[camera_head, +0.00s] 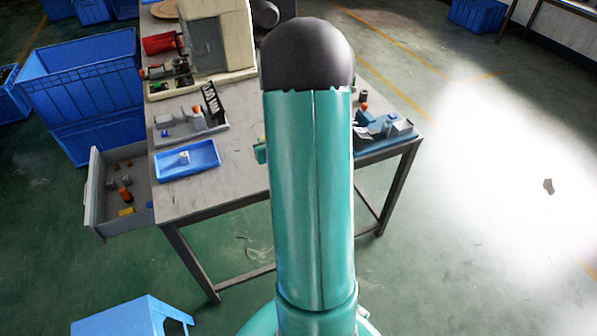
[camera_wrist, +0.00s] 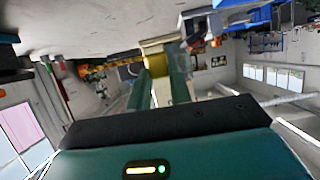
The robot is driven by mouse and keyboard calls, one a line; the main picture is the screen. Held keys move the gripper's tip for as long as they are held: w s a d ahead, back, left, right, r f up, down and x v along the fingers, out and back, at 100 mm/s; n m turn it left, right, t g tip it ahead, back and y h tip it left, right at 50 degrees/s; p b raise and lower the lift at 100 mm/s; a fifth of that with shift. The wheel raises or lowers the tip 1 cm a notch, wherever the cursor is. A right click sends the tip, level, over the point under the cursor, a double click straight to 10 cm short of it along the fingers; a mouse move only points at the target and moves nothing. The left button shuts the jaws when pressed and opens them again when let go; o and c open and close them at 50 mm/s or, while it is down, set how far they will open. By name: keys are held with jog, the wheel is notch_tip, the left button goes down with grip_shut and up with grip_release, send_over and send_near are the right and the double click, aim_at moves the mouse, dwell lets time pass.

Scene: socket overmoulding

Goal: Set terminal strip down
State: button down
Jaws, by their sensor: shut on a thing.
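In the wrist view my gripper (camera_wrist: 160,75) has its two teal fingers closed on a small yellowish piece (camera_wrist: 156,63), which I take to be the terminal strip. The piece is held at the fingertips, close to the grey table surface that fills the top of this tilted view. I cannot tell whether it touches the table. In the head view my own arm hides the held piece and most of the gripper; only a small teal part shows left of the arm. The worktable (camera_head: 237,160) stands under the arm.
A blue tray (camera_head: 172,174) with a small white piece lies at the table's front left. Behind it are a grey fixture (camera_head: 184,126) and a beige machine (camera_head: 225,45). A blue fixture (camera_head: 372,144) stands at right. An open drawer (camera_head: 98,195) juts out left. Blue crates (camera_head: 80,85) stand beyond.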

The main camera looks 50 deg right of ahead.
jog(key=s+d+f, duration=0.1)
jog(key=s+f, duration=0.1)
jog(key=s+d+f, duration=0.1)
jog(key=s+f, duration=0.2)
jog(key=s+d+f, duration=0.1)
jog(key=s+f, duration=0.1)
jog(key=s, duration=0.1)
jog(key=shift+f, duration=0.15)
jog(key=shift+s+f, duration=0.15)
jog(key=shift+f, duration=0.8)
jog(key=shift+s+f, duration=0.15)
jog(key=shift+f, duration=0.75)
jog(key=shift+f, duration=0.1)
jog(key=c, duration=1.3)
grip_release()
